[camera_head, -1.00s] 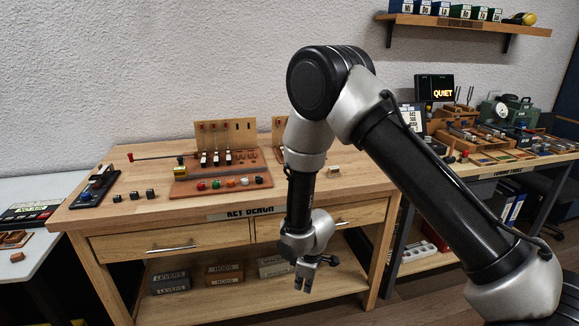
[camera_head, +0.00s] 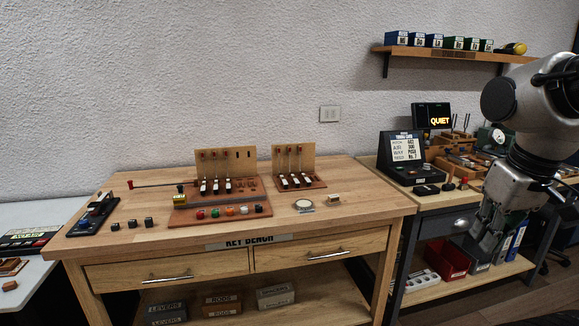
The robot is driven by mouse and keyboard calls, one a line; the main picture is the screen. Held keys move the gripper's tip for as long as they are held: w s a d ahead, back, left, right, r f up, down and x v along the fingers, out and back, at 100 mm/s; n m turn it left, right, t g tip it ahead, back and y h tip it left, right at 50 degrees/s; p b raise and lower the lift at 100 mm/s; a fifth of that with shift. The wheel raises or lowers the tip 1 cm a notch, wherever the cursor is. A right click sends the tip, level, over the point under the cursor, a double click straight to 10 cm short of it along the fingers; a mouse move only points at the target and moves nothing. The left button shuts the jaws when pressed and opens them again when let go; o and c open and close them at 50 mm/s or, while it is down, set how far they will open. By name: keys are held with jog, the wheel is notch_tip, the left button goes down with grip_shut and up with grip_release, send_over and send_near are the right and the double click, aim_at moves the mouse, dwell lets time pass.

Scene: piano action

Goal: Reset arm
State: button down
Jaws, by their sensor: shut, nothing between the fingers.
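My gripper (camera_head: 487,228) hangs at the right side of the head view, below my folded arm, in front of the tuning table. Its fingers point down and are small and dark in the picture; they are shut with nothing visible between them. The gripper is apart from the key bench (camera_head: 350,205) and touches nothing that I can see. My arm hides part of the tuning table's right side.
The key bench holds a larger key model (camera_head: 220,217), a smaller key model (camera_head: 298,182) and a round pale disc (camera_head: 303,205). A lit QUIET sign (camera_head: 433,116) and a dark display box (camera_head: 402,150) stand behind. A red bin (camera_head: 447,262) sits on the lower shelf.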

jog(key=d+r, duration=0.1)
jog(key=s+d+r+m+t, duration=0.1)
jog(key=r, duration=0.1)
jog(key=shift+s+t, duration=0.1)
jog(key=shift+t, duration=0.2)
dwell(0.6)
